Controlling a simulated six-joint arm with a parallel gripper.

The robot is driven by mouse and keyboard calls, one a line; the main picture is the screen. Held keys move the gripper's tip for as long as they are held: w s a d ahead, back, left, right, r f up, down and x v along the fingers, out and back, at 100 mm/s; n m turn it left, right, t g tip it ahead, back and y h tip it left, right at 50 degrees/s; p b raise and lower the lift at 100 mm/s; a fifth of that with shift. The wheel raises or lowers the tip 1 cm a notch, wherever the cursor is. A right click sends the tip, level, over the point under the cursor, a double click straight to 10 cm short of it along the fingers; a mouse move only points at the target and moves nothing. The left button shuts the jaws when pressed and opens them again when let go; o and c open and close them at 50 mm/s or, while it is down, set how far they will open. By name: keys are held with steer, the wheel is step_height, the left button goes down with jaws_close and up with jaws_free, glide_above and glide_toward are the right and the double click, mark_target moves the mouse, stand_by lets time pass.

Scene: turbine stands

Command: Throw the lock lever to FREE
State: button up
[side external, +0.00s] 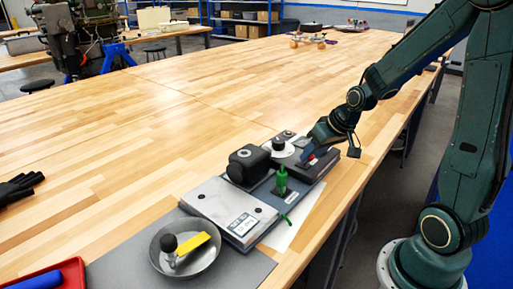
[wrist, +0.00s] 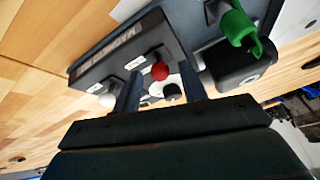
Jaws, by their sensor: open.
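A grey unit (side external: 245,222) lies on the table, with a panel at its right end under my gripper (side external: 312,154). In the wrist view the panel (wrist: 128,65) carries a red ball knob (wrist: 160,71), a white knob (wrist: 107,100) and small white labels. My gripper (wrist: 160,88) is open, its two fingers apart with the red knob seen between them; contact cannot be told. A green handle (side external: 282,180) stands upright on the unit; it also shows in the wrist view (wrist: 238,26). The labels are too small to read, so which part is the lock lever is unclear.
A black rounded housing (side external: 248,164) and a white disc with a black knob (side external: 279,147) sit close to my gripper. A round dish (side external: 185,252) with a yellow piece stands at the unit's near end. A red tray (side external: 55,277) is at lower left. The table's middle is clear.

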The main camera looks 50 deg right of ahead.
steer(key=v, duration=1.3)
steer(key=shift+r, duration=0.25)
steer(key=shift+s+a, duration=0.1)
steer(key=s+a+r+n, duration=0.1)
steer(key=s+a+n, duration=0.2)
steer(key=s+a, duration=0.6)
steer(key=a, duration=0.3)
steer(key=shift+r+n, duration=0.3)
steer(key=shift+r, duration=0.1)
steer(key=shift+o, duration=0.3)
stand_by(0.8)
